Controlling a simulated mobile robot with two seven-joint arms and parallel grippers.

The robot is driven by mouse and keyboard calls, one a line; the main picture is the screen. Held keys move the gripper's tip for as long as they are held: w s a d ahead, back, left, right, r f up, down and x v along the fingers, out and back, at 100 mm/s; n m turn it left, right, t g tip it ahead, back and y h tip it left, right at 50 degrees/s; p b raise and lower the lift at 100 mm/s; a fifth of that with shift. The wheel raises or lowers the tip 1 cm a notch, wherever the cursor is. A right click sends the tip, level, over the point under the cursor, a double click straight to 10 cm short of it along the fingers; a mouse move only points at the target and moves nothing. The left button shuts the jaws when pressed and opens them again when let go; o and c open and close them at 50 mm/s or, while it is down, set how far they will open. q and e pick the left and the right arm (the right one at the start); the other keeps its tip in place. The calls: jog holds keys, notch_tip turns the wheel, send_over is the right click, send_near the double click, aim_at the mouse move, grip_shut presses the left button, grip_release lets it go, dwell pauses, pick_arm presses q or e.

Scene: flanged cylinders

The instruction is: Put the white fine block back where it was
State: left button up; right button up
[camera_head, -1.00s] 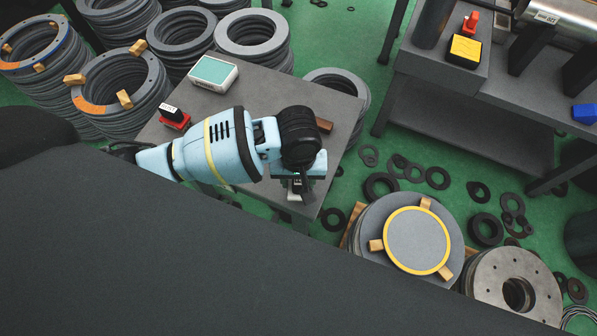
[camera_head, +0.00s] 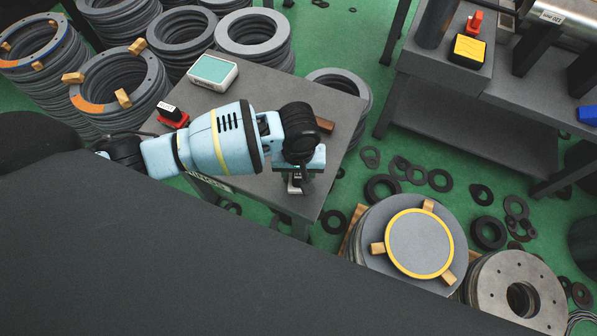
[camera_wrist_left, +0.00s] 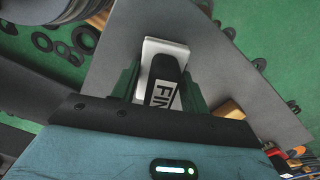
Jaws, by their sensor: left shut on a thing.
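The white fine block (camera_wrist_left: 164,68), white with a black part lettered "FIN", sits between the dark green fingers of my left gripper (camera_wrist_left: 166,82) in the left wrist view. My left gripper (camera_head: 296,178) is shut on it, over the front right part of the grey table (camera_head: 262,90). In the head view only a small pale piece of the block (camera_head: 295,189) shows below the gripper. I cannot tell whether its underside touches the table top. My right gripper is not in view.
On the table stand a red block with a black top (camera_head: 172,117), a box with a teal top (camera_head: 214,71) and a brown wooden piece (camera_head: 325,125). Stacked rings (camera_head: 120,85) stand behind left. A yellow-rimmed disc (camera_head: 420,243) lies at the front right.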

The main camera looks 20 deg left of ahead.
pick_arm(q)
jog(key=shift+f, duration=0.15)
jog(key=o, duration=1)
jog(key=shift+o, duration=0.2)
jog(key=shift+r, duration=0.3)
notch_tip(320, 180, up, 10)
jog(key=p, duration=0.2)
jog(key=shift+r+p, duration=0.1)
jog(key=shift+p, duration=0.25)
jog(key=shift+r, duration=0.75)
